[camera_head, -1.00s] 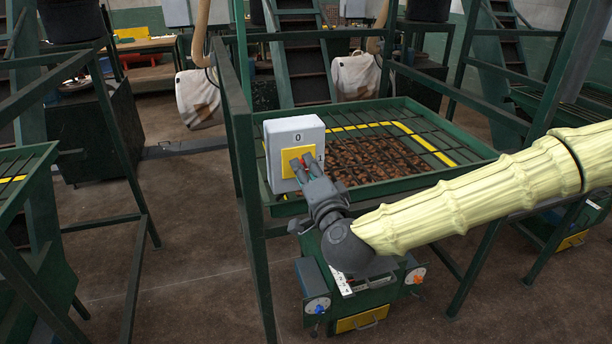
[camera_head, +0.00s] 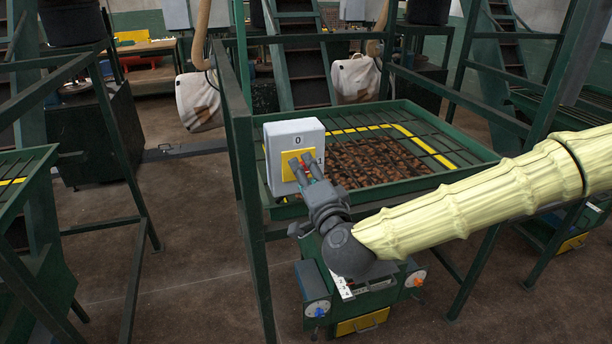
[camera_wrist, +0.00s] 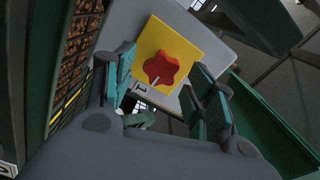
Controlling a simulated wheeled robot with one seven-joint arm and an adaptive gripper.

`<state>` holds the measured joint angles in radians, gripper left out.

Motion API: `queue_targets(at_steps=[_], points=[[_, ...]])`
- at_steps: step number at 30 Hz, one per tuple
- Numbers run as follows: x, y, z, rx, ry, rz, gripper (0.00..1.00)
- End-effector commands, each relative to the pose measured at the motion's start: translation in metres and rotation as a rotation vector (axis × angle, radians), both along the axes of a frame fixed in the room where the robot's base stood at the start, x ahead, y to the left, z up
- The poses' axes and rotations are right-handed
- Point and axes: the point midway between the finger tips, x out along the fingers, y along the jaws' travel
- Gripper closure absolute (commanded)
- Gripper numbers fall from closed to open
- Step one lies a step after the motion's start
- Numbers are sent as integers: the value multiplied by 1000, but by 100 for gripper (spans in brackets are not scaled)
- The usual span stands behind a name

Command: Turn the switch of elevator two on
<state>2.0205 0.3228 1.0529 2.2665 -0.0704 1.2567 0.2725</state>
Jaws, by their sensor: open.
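A light grey switch box (camera_head: 295,134) with a yellow plate (camera_head: 287,172) is on the green frame in the head view. A "0" is marked above the plate and a "1" at its right. In the wrist view the red star-shaped knob (camera_wrist: 166,66) sits on the yellow plate (camera_wrist: 183,38), with a pale pointer line toward the "1" mark. My gripper (camera_head: 301,160) is open in front of the plate, its fingers on either side of the knob in the head view. I cannot tell whether they touch it. The knob is mostly hidden by the fingers in the head view.
A green tray with a grate and brown pieces (camera_head: 375,160) lies behind the box. A green post (camera_head: 247,190) stands at its left. Below my gripper is a green unit with a blue knob (camera_head: 319,311) and an orange knob (camera_head: 419,282). White bags (camera_head: 199,98) hang behind.

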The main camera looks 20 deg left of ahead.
Motion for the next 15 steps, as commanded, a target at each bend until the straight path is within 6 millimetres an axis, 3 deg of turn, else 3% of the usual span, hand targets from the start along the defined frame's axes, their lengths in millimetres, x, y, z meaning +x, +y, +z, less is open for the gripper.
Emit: queue_targets(at_steps=[15], points=[[-54, -36, 0, 0, 2, 2, 45]])
